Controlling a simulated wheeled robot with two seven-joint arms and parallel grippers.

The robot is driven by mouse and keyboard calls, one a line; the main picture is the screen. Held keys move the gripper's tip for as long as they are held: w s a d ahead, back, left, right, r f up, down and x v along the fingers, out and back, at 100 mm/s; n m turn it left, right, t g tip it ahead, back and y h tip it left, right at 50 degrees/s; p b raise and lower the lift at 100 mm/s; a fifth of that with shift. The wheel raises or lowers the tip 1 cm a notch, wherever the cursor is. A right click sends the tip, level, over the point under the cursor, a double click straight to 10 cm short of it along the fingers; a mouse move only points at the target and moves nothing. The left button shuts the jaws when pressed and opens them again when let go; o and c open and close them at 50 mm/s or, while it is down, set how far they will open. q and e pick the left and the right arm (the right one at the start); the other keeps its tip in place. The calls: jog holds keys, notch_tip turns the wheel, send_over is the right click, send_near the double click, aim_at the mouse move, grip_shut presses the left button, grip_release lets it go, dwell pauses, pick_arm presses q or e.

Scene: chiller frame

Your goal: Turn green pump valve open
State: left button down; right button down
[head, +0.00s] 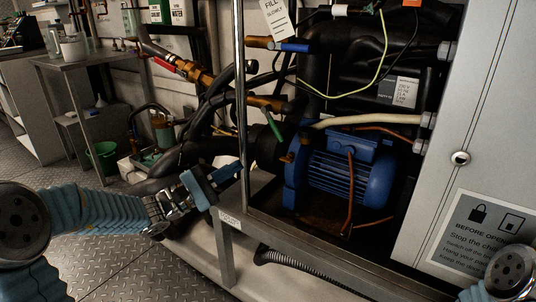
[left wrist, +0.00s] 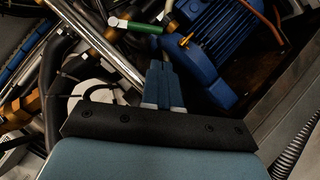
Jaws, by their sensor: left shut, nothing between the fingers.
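The green pump valve handle (head: 275,125) is a short green lever just left of the blue pump (head: 338,180), inside the chiller frame. In the left wrist view the handle (left wrist: 143,27) lies ahead of the fingertips, with a pale end on its left. My left gripper (head: 236,171) is shut and empty, below and left of the handle by the frame's upright post. Its blue fingers (left wrist: 160,68) are together in the left wrist view and appear apart from the handle. Part of my right arm shows at the lower right of the head view; its gripper is out of view.
A metal post (head: 241,85) stands at the frame's left edge. Black hoses and brass fittings (head: 190,70) crowd the left side. A grey panel with a sign (head: 480,232) closes the right side. A green bucket (head: 103,157) stands on the floor at left.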

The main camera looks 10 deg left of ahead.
aim_at(273, 125)
pick_arm(q)
jog(key=x, duration=0.9)
jog(key=shift+w+d+p, duration=0.25)
jog(key=shift+w+p, duration=0.05)
jog(key=shift+p, duration=0.05)
pick_arm(e)
jog(key=shift+r, duration=0.3)
pick_arm(q)
jog(key=shift+r, duration=0.1)
